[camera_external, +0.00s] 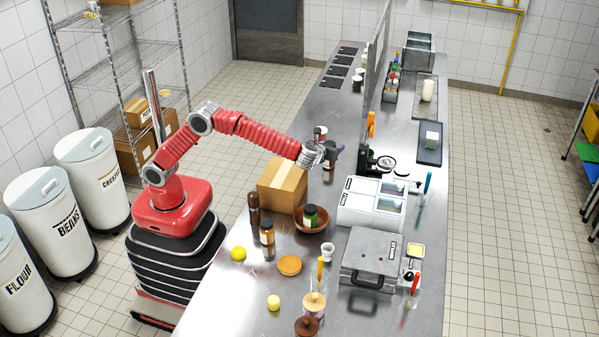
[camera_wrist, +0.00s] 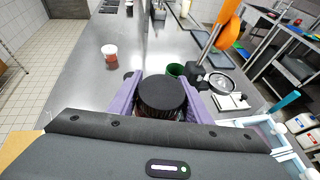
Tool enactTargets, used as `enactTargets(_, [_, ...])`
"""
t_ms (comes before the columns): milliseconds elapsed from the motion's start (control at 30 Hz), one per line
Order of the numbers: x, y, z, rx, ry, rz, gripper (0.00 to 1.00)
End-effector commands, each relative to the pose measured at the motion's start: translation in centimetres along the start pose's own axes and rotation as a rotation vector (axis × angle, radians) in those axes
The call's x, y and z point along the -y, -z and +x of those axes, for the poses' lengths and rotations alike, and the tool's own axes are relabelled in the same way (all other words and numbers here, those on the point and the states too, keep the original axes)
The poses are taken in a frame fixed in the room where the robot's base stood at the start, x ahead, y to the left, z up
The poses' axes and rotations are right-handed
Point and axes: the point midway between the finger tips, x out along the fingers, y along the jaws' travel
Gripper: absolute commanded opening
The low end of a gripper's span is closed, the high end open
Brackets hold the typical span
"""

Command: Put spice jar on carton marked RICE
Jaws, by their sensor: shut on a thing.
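My gripper (camera_external: 328,150) is over the counter, just beyond the cardboard carton. Its purple fingers (camera_wrist: 160,97) are shut on a jar with a black lid (camera_wrist: 162,92), seen from above in the wrist view. The jar's brown body (camera_external: 329,164) shows a little below the fingers in the external view; most of it is hidden. The brown carton (camera_external: 275,192) stands closed on the counter, left of and nearer than my gripper. I cannot see RICE on its visible sides. A tan carton corner (camera_wrist: 14,147) shows at the wrist view's lower left.
A bowl (camera_external: 311,229) holding a green-labelled jar (camera_external: 310,213), an amber jar (camera_external: 267,235) and a dark tall bottle (camera_external: 253,207) stand near the carton. A white bin unit (camera_external: 362,214) is to the right. A red-and-white tub (camera_wrist: 109,53) stands beyond my gripper. The carton's top looks clear.

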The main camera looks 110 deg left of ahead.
Motion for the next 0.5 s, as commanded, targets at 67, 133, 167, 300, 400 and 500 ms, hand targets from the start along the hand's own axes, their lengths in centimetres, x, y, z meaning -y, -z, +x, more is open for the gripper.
enactTargets(67, [-0.6, -1.1, -2.2, 0.001, 0.014, 0.002, 0.15])
enactTargets(133, [-1.3, -1.8, -3.7, 0.001, 0.020, 0.006, 0.15])
enactTargets(167, [-1.6, -2.1, -4.3, 0.001, 0.023, 0.007, 0.15])
enactTargets(300, [-3.4, -3.1, -7.1, 0.000, 0.030, 0.011, 0.15])
enactTargets(400, [-4.9, -3.6, -8.8, 0.000, 0.033, 0.012, 0.15])
enactTargets(500, [-6.5, -4.0, -10.3, 0.001, 0.033, 0.012, 0.15])
